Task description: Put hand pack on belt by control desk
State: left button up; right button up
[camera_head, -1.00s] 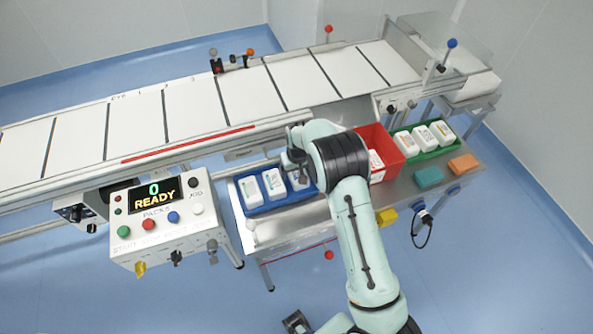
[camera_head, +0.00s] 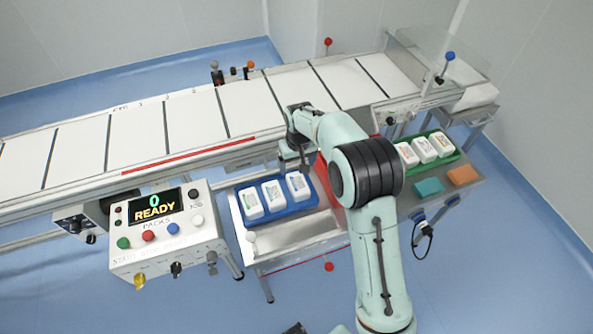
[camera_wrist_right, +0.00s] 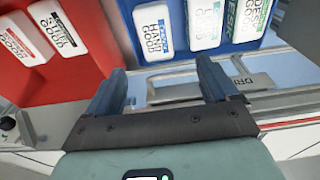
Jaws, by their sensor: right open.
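The hand pack (camera_wrist_right: 153,30) is a white pack with a blue label stripe, standing in the blue tray (camera_wrist_right: 243,43) in the right wrist view. In the head view it is the rightmost white pack (camera_head: 298,185) in the blue tray (camera_head: 283,213). My right gripper (camera_wrist_right: 162,80) is open and empty, its fingers apart and just short of the pack. In the head view the right gripper (camera_head: 294,163) is over the tray's back edge. The white belt (camera_head: 190,116) with dark crossbars runs behind. The control desk (camera_head: 165,240) reads 0 READY.
A red bin (camera_wrist_right: 42,95) with white packs adjoins the blue tray; my arm mostly hides it in the head view. A green tray (camera_head: 433,158) holds more packs at the right. Teal (camera_head: 428,187) and orange (camera_head: 463,175) blocks lie in front. The belt surface is clear.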

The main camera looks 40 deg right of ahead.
jog(key=shift+r, duration=0.45)
jog(key=shift+c, duration=1)
jog(key=shift+s+d+r+b, duration=0.1)
jog(key=shift+s+b, duration=0.1)
jog(key=shift+b, duration=0.1)
jog(key=shift+c, duration=0.8)
jog(key=b, duration=0.2)
send_over(298, 182)
jog(key=s, duration=0.1)
notch_tip(298, 182, down, 6)
jog(key=shift+s+f, duration=0.1)
pick_arm(q)
jog(key=shift+s+f, duration=0.3)
jog(key=shift+f, duration=0.4)
jog(key=shift+s+f, duration=0.25)
jog(key=shift+f, duration=0.45)
pick_arm(e)
jog(key=shift+w+f, duration=0.25)
jog(key=shift+f, duration=1.35)
jog(key=shift+w+f, duration=0.2)
jog(key=shift+f, duration=1.4)
